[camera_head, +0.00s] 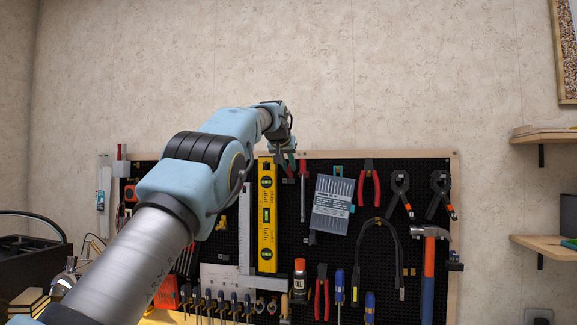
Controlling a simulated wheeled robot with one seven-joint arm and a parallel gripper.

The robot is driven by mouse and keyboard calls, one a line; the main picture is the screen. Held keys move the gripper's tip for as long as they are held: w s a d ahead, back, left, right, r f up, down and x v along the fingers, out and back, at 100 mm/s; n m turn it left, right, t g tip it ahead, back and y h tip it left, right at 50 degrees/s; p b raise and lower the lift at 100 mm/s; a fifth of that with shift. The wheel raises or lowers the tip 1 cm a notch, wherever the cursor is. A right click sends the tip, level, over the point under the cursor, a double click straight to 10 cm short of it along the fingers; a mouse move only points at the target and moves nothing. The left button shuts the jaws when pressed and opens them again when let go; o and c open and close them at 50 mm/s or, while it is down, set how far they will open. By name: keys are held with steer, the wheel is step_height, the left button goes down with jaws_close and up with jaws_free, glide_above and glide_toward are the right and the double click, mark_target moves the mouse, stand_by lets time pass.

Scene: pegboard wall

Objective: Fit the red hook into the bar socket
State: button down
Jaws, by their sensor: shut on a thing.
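My gripper (287,167) is at the top of the pegboard (400,165), seen small and partly hidden behind my own wrist. It is shut on a small red piece (290,180), which I take to be the red hook. Only a little of the hook shows below the fingers, and its shape is too small to make out. The hook is in front of the board's upper part, just right of the yellow level. I cannot tell whether it touches the board. I cannot make out the bar socket; my arm hides part of the board's left side.
Close around my gripper hang a yellow level (267,215), a red-handled tool (304,176) and a grey drill-bit case (331,204). Red pliers (369,184) and a hammer (429,265) hang further right. Wooden shelves (548,246) are at the far right. The wall above is clear.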

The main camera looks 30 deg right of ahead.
steer(key=shift+f+b, duration=0.6)
steer(key=shift+f, duration=0.1)
stand_by(0.6)
steer(key=c, duration=0.7)
jaws_free()
